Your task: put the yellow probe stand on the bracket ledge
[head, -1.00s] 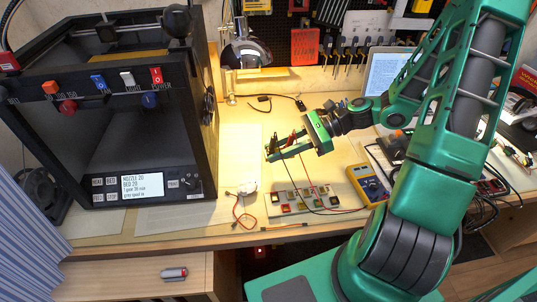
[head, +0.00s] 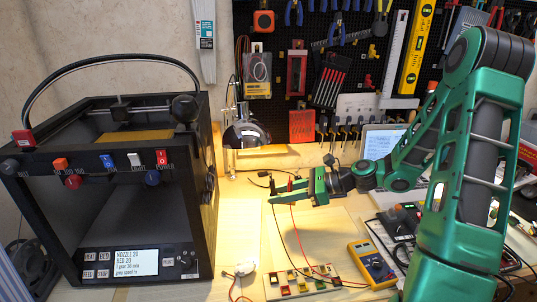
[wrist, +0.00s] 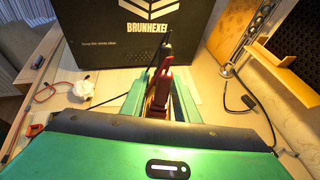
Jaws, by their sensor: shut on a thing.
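My gripper (head: 284,195) is above the bench, right of the printer, with its fingers shut around the lower part of a red probe and a black probe. In the wrist view the red probe (wrist: 159,92) stands between the fingers, with a dark tip behind it. A thin yellowish strip shows beside it; the rest of the yellow probe stand is hidden by the fingers. The bracket ledge (head: 275,159) is a yellow shelf at the foot of the pegboard, behind my gripper. It also shows at the upper right of the wrist view (wrist: 288,72).
A black printer (head: 110,215) fills the left. A yellow multimeter (head: 372,264) and a board of coloured blocks (head: 302,283) are in front. Red and black leads hang from the probes.

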